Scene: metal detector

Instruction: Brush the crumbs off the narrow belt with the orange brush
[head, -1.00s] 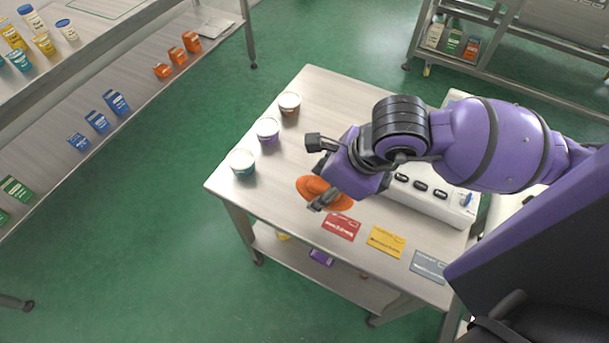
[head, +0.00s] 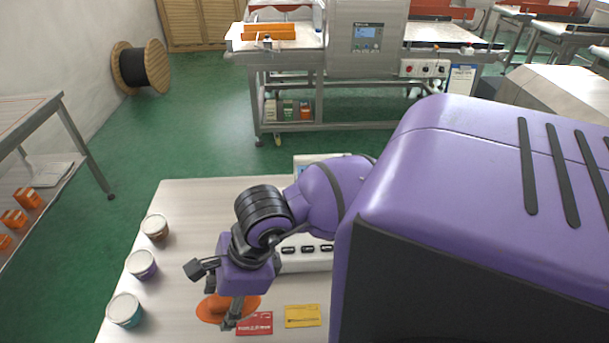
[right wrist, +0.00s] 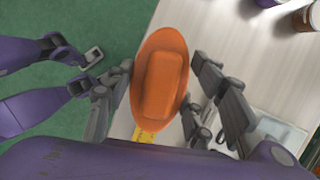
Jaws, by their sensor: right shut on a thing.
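The orange brush (head: 240,303), an oval with a raised block on top, is at the front left of the near steel table (head: 190,200). My right gripper (head: 212,297) is shut on the brush, with fingers on both sides of it. The right wrist view shows the brush (right wrist: 163,85) between those fingers; I cannot tell if it still touches the table. Purple parts with grey tips (right wrist: 85,60) at the left of that view look like my left gripper, whose opening is unclear. The metal detector (head: 366,38) stands beyond, with belt surfaces (head: 440,33) beside it. I cannot make out crumbs.
Three lidded tubs (head: 125,310) line the table's left edge. A red card (head: 256,324) and a yellow card (head: 303,316) lie beside the brush. A white switch box (head: 305,260) is behind. Open green floor (head: 190,130) separates the table from the detector. A shelf (head: 40,120) stands left.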

